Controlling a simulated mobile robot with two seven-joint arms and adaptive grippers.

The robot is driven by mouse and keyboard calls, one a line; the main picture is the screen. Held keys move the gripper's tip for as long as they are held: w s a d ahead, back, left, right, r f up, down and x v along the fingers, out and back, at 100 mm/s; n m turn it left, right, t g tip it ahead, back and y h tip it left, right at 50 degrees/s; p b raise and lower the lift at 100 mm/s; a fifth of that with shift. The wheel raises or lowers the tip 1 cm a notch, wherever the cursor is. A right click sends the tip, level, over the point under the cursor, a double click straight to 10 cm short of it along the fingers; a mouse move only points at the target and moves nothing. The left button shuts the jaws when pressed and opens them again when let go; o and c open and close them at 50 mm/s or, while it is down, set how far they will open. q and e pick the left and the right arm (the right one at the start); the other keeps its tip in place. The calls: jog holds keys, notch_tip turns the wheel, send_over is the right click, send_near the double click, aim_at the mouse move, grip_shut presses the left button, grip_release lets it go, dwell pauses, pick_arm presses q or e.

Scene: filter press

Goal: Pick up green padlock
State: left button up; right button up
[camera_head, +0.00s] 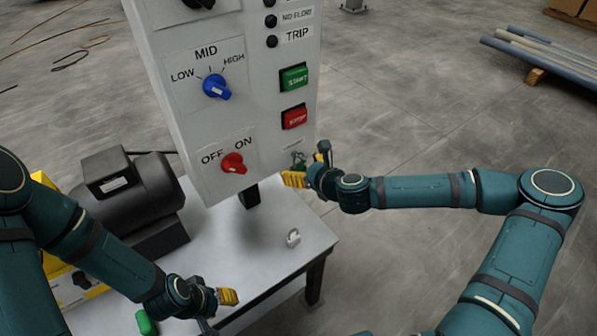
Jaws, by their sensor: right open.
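My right gripper (308,164) is open at the lower right corner of the grey control panel (222,115). One yellow finger points left under the panel's edge. A small dark green shape (299,159) shows between the fingers, by a metal fitting on the panel. It is too small to tell whether it is the padlock or part of the gripper. A bright green piece (146,322) lies at the table's lower left, partly cut off by my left arm. My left gripper (222,304) is low over the table's front, with one yellow fingertip clear; its opening is unclear.
A small silver loop-shaped piece (293,238) lies on the white table (240,260) below the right gripper. A black motor (125,195) stands at the left beside a yellow item (85,285). Pipes (545,50) lie on the floor at the far right.

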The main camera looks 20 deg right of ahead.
jog(key=shift+x, duration=0.95)
jog(key=c, duration=1.3)
jog(key=shift+c, duration=0.2)
